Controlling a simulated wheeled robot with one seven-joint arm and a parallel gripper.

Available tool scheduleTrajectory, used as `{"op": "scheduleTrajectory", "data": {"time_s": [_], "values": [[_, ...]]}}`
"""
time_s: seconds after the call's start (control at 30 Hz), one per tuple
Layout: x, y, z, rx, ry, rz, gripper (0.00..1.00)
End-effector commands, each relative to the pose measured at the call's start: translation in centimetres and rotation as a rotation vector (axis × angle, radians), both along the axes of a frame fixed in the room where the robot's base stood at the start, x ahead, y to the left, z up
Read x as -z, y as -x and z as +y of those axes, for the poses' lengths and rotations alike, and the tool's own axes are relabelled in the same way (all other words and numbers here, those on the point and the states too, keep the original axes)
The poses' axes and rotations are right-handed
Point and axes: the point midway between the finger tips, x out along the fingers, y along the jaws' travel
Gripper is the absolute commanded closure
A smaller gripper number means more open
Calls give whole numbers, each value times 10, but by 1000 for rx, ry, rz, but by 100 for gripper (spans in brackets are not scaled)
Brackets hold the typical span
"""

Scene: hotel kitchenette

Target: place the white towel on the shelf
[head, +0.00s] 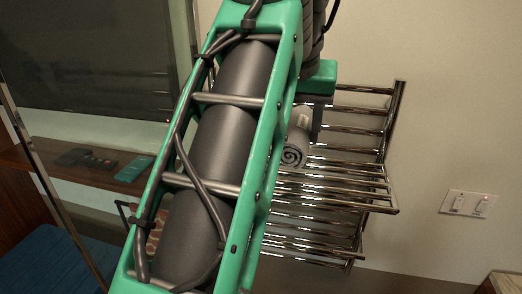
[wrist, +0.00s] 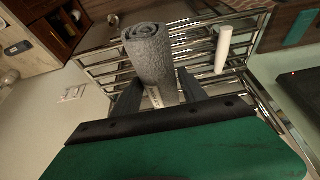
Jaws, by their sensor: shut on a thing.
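A rolled grey towel (wrist: 150,52) with a pale label is between the two dark fingers of my gripper (wrist: 157,92), which is shut on it. The towel (head: 294,157) also shows in the head view, its spiral end facing the camera, partly hidden by my arm. It is over or at the chrome-bar shelf (head: 345,178) on the wall; I cannot tell whether it touches the bars. In the wrist view a slim white cylinder (wrist: 223,49) is at the shelf bars (wrist: 190,48), right of the grey towel; I cannot tell if it is the white towel.
A wall switch plate (head: 468,204) is right of the shelf. A brown ledge (head: 60,168) with small dark items and a green item (head: 134,169) is at the left, near a glass panel. A blue seat (head: 45,262) is at the lower left.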

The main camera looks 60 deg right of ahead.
Motion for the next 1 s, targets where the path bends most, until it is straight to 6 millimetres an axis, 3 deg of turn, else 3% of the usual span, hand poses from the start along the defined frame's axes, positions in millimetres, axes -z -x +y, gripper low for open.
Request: {"op": "scheduleTrajectory", "data": {"time_s": [0.13, 0.2, 0.27, 0.53, 0.57, 0.7, 1.0], "values": [[16, -18, -36, -4, -4, 0, 92], [36, -23, -46, -4, -4, 1, 92], [34, -22, -50, 0, 4, 4, 92], [54, -29, -61, -1, 3, -1, 92], [67, -32, -66, -4, 1, -1, 92], [83, -38, -77, -4, 1, -1, 92], [104, -36, -76, -1, 3, -1, 92]]}}
